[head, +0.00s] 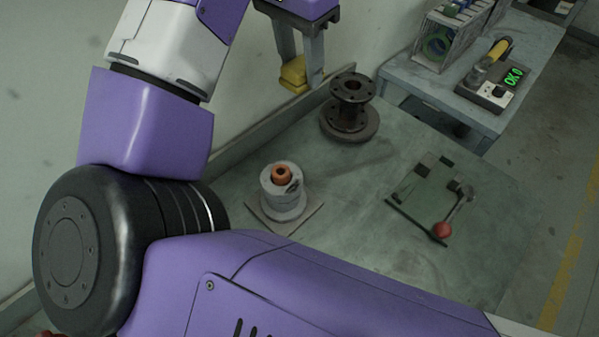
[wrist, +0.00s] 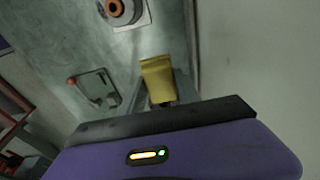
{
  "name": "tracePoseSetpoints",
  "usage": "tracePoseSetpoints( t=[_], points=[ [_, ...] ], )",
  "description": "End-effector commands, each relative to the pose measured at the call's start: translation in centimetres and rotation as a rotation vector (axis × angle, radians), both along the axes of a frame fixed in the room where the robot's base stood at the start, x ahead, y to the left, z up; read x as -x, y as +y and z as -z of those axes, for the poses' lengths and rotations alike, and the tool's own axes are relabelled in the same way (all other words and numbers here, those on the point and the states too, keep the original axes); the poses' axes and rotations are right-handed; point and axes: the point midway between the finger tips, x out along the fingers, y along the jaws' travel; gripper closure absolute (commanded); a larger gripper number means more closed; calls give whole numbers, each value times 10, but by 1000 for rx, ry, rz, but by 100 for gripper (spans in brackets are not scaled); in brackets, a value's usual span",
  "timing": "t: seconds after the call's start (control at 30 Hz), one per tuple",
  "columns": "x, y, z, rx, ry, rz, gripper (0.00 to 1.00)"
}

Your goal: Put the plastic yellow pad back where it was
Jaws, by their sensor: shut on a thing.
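The yellow pad (head: 294,75) is between the fingers of my gripper (head: 300,72), at the upper middle of the head view. My gripper is shut on it and holds it above the back edge of the workbench, near the wall. The yellow pad also shows in the wrist view (wrist: 159,80), sticking out past the fingertips. One finger and part of the pad's lower side are hidden by the pad and the gripper body.
A dark flanged spool (head: 351,105) stands right of the gripper. A grey cylinder with an orange ring (head: 283,190) sits on a square plate. A red-knobbed lever clamp (head: 443,229) is on the workbench (head: 340,225). A side table (head: 430,95) holds a device reading "OK 0" (head: 490,92).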

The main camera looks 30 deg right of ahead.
Motion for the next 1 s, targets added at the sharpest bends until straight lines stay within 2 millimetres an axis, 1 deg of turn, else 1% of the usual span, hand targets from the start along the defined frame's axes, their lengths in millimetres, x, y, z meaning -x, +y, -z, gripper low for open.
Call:
tracePoseSetpoints(
  t=[0.07,0.17,0.4,0.63,0.7,0.77,1.0],
  points=[
    [1,1,7,-1,2,4,100],
    [2,0,23,2,5,6,100],
    [2,0,82,4,6,4,100],
    [2,2,133,-1,4,3,100],
    [2,1,143,0,2,3,100],
    [2,1,150,-1,3,3,100],
    [2,1,165,-1,2,3,100]
  ],
)
